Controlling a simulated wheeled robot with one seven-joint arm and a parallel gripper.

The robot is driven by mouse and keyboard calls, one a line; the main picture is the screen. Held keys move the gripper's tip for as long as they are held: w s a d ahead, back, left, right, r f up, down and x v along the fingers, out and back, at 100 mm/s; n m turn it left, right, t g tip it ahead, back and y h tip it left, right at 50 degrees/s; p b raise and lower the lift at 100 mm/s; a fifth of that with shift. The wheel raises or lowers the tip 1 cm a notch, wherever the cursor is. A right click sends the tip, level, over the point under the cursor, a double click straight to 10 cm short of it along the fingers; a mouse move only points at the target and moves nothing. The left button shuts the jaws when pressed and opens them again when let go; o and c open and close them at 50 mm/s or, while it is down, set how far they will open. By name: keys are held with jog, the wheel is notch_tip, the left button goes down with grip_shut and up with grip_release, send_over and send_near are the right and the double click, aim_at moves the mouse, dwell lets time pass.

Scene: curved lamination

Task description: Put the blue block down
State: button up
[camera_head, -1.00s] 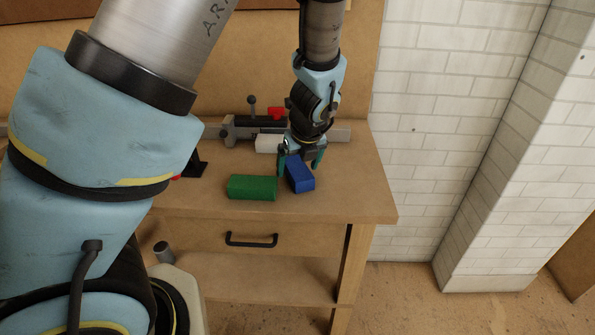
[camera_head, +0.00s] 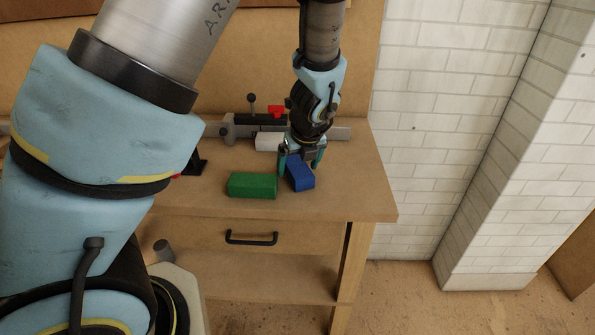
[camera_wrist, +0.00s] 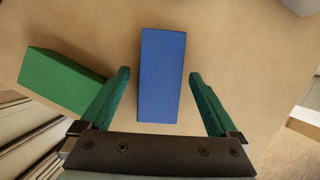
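The blue block (camera_head: 301,176) lies on the wooden table near its right front part, beside a green block (camera_head: 252,186). In the wrist view the blue block (camera_wrist: 161,75) lies between the two green fingers of my gripper (camera_wrist: 160,85), with a gap on each side. My gripper also shows in the head view (camera_head: 299,163), low over the table at the blue block. It is open, and neither finger touches the block in the wrist view. The green block (camera_wrist: 62,80) lies outside the left finger.
The wooden table (camera_head: 360,195) has free room to the right of the blue block. A grey clamp-like tool with a red part (camera_head: 276,112) and a white block (camera_head: 267,142) stand behind. A drawer with a black handle (camera_head: 251,238) is below. A white brick wall is to the right.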

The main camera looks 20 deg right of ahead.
grip_shut()
dwell(0.6)
jog(key=shift+r, duration=0.2)
